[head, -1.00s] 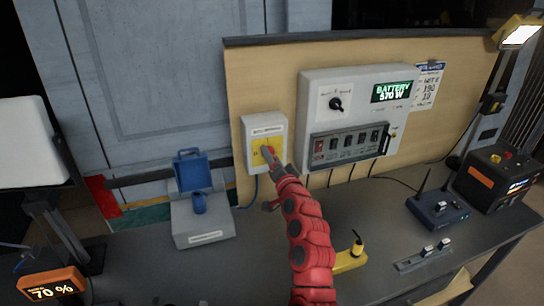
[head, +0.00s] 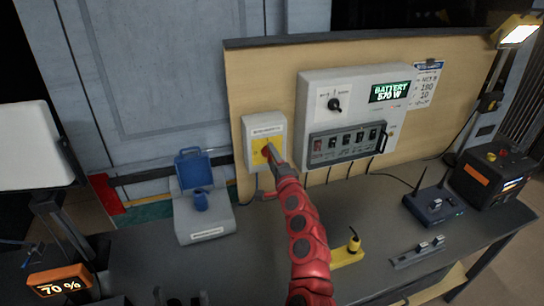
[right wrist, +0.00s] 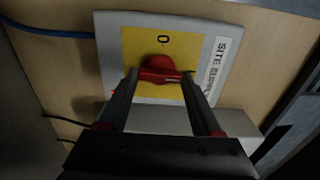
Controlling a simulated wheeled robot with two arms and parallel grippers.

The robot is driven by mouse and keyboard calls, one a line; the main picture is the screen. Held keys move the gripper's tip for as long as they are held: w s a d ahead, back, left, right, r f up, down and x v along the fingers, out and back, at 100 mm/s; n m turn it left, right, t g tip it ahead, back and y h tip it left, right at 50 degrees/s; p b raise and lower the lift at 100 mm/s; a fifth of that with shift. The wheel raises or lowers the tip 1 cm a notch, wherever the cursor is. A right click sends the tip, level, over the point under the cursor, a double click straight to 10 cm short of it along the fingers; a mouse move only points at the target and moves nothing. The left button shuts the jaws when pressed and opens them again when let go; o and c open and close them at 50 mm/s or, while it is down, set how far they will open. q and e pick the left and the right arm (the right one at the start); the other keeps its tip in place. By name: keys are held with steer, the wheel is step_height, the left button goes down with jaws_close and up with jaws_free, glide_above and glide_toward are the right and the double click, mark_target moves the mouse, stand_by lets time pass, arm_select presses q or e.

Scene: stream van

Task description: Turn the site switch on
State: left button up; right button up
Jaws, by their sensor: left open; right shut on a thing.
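The site switch is a pale box (head: 265,128) on the wooden board, with a yellow plate and a red rotary handle (right wrist: 158,63). In the right wrist view, the plate shows a "0" mark beside the handle, and a side label begins "SITE". My right gripper (right wrist: 160,80) is shut on the red handle, a finger on each side. In the head view, my right gripper (head: 271,156) hides much of the handle, so I cannot tell its exact setting. My left gripper (head: 180,299) shows only as dark tips at the bottom edge, open, away from the switch.
A grey panel (head: 312,90) with a knob, breakers and a "BATTERY 570 W" display hangs right of the switch. A blue padlock-like item (head: 194,170) stands on a grey block to the left. A yellow tool (head: 347,252) and a router (head: 436,204) lie on the bench.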

stand_by(0.4)
steer(key=o, duration=1.4)
steer(key=b+v, duration=0.3)
steer(key=v, duration=1.4)
steer(key=shift+s+b, duration=0.2)
steer(key=shift+b, duration=0.2)
steer(key=shift+d, duration=0.1)
